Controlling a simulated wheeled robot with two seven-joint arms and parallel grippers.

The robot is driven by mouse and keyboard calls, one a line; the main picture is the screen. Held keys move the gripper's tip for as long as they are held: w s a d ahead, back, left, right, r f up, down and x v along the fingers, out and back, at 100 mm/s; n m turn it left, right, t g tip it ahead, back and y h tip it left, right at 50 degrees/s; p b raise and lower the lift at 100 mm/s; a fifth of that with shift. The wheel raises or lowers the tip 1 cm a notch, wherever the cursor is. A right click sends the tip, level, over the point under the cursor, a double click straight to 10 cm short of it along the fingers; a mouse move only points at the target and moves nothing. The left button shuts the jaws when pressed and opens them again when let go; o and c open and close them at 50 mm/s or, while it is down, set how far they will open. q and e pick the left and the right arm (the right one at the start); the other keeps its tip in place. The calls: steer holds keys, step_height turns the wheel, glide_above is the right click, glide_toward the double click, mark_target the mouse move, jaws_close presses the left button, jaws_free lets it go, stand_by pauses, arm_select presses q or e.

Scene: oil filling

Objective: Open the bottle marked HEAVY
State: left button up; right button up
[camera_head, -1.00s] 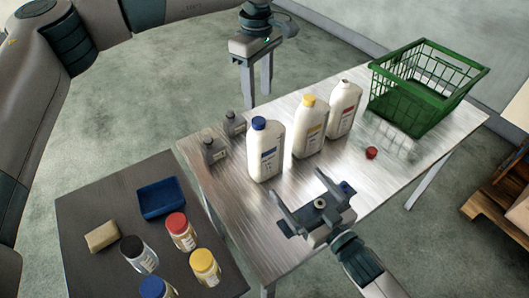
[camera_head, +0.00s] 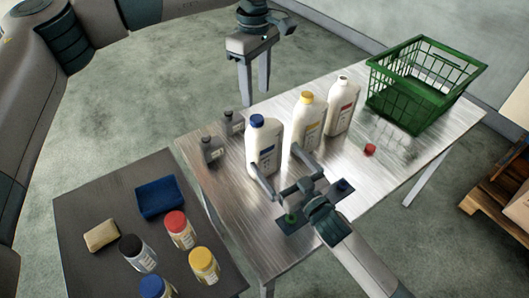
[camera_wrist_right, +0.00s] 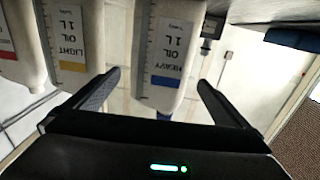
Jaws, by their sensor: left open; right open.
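The bottle marked HEAVY (camera_head: 264,148) is white with a blue cap (camera_head: 257,121) in place and stands upright on the metal table. In the right wrist view, the HEAVY bottle (camera_wrist_right: 166,50) appears upside down, with a blue band on its label. My right gripper (camera_head: 273,157) is open at the bottle's near side, its fingers towards the lower body. In the wrist view the bottle lies between the two open fingers (camera_wrist_right: 158,80); contact cannot be told. My left gripper (camera_head: 254,96) is open and empty, pointing down beyond the table's far edge.
A yellow-capped LIGHT bottle (camera_head: 308,122) stands close right of HEAVY, then an uncapped red-label bottle (camera_head: 340,108). A red cap (camera_head: 370,149) lies loose near the green basket (camera_head: 412,107). Two small grey bottles (camera_head: 211,150) stand left. The side table (camera_head: 90,205) holds several jars.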

mark_target(265, 143)
steer(key=x, duration=0.7)
steer(key=shift+w+a, duration=0.15)
steer(key=shift+w, duration=0.15)
steer(key=c, duration=2)
arm_select(q)
steer(key=m, duration=1.3)
steer(key=shift+m, duration=0.4)
steer(key=m, duration=0.4)
steer(key=shift+f, duration=0.15)
